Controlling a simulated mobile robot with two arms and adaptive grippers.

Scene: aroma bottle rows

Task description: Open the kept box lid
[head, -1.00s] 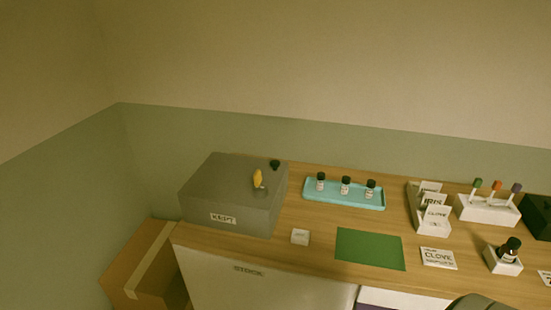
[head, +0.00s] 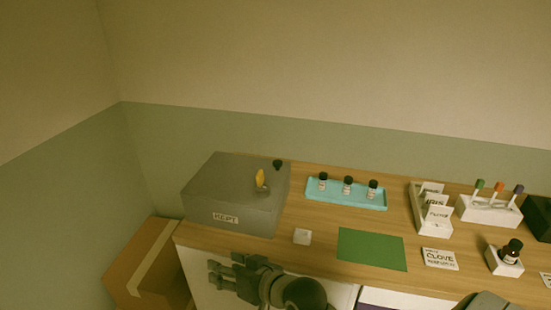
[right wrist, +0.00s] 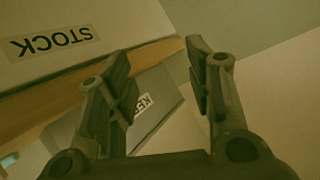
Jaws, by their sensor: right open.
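The grey box labelled KEPT (head: 235,190) stands at the left end of the wooden counter, with its lid closed. A yellow piece (head: 261,181) stands up from the lid, and a small black knob or cap shows at its back right. The box's label also shows in the right wrist view (right wrist: 145,103), between the fingers. My right gripper (head: 212,276) is open and empty, in front of the counter and below the box, apart from it. In the right wrist view its two fingers (right wrist: 163,75) are spread. My left gripper is not in view.
A teal tray (head: 380,208) with 3 small bottles, a green mat (head: 372,250) and a small white piece (head: 302,236) lie right of the box. White holders and a CLOVE card (head: 440,259) stand farther right. A cardboard box (head: 135,285) sits low at left.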

